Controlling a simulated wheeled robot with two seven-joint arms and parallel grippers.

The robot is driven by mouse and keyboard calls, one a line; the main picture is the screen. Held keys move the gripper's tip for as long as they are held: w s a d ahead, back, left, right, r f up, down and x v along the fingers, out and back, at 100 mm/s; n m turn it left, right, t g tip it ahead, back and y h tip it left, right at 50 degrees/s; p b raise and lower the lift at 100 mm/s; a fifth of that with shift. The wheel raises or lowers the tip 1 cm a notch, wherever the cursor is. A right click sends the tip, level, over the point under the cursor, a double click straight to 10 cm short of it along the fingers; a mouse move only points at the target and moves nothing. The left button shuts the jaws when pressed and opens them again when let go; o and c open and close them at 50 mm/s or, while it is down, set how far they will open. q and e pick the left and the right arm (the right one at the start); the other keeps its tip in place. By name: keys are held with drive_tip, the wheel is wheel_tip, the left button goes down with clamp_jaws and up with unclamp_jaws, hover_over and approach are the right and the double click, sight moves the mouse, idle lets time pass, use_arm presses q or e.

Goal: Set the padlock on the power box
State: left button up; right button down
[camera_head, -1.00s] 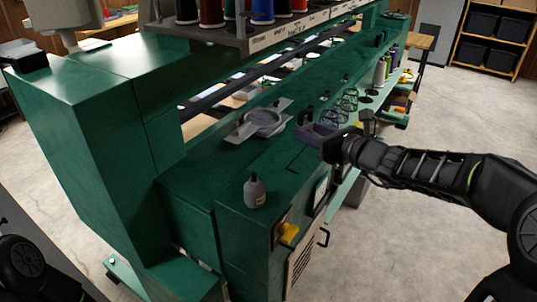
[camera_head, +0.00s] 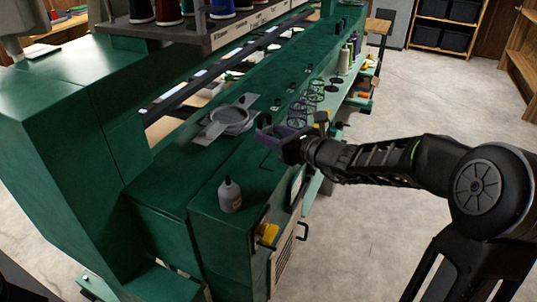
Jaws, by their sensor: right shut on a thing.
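My right gripper (camera_head: 270,142) is over the green machine's top, right of the grey ring-shaped fixture (camera_head: 230,120). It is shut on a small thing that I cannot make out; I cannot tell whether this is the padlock. A dark purple shape (camera_head: 285,131) shows at the gripper, and its outline is unclear. A box with a yellow part (camera_head: 267,233), which looks like the power box, is on the machine's near end face, below and apart from the gripper. My left gripper is not in view.
A grey bottle (camera_head: 230,195) stands on the machine top near the power box. A black handle (camera_head: 303,231) sticks out beside a vented panel (camera_head: 283,261). Several spools stand on the shelf (camera_head: 215,38) above. The floor (camera_head: 400,220) at right is clear.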

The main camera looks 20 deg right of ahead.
sight(271, 158)
drive_tip(key=shift+f, duration=0.8)
drive_tip(key=shift+f, duration=1.85)
drive_tip(key=shift+f, duration=0.1)
drive_tip(key=c, duration=0.8)
unclamp_jaws()
drive_tip(key=b+v, duration=0.1)
drive_tip(key=v, duration=1.1)
